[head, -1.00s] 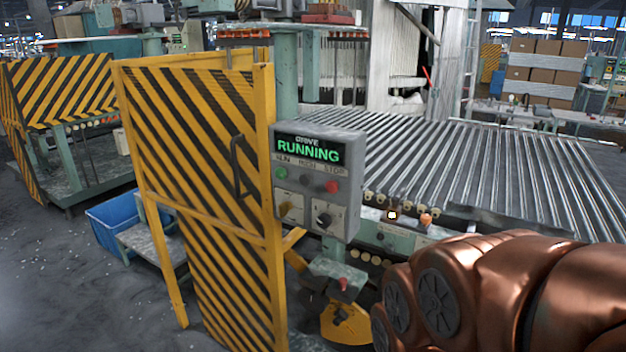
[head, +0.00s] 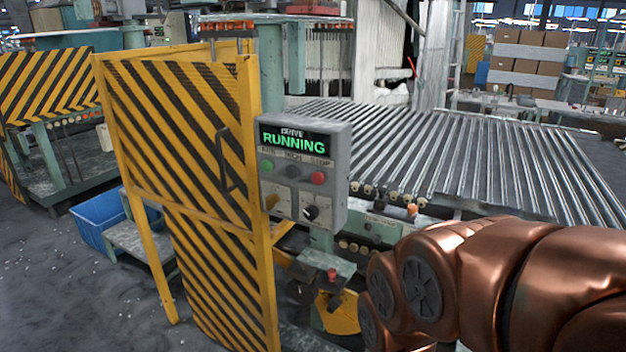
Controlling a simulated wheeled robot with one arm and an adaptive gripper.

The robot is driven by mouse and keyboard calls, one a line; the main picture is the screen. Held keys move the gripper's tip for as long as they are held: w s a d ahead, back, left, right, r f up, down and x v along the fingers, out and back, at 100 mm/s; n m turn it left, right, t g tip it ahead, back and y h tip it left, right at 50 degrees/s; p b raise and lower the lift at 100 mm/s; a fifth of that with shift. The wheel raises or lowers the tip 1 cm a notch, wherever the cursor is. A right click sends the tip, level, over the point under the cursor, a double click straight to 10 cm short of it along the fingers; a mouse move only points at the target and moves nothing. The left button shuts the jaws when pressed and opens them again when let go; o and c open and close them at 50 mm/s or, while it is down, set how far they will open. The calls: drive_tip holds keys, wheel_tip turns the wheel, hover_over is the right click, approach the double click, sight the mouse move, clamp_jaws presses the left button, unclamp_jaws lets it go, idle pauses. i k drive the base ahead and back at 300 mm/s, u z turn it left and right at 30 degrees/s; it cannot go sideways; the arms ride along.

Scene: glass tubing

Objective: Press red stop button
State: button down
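The grey control box (head: 333,195) is mounted beside the yellow-and-black striped gate. Its display (head: 294,143) reads "RUNNING" in green. The red stop button (head: 317,178) sits at the right of the row below the display, under the label STOP. A green button (head: 267,165) is at the left of that row, and a dark one (head: 292,171) is in the middle. A black knob (head: 311,212) is lower on the box. My copper-coloured arm enters from the lower right, apart from the box in the picture. My gripper is not in view.
The striped gate (head: 190,130) stands left of the box. A roller conveyor (head: 470,160) extends behind and to the right. Another red button (head: 332,274) sits on a lower green housing.

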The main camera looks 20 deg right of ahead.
sight(318, 178)
drive_tip(key=u, duration=2.8)
drive_tip(key=k, duration=1.1)
drive_tip(key=z, duration=0.15)
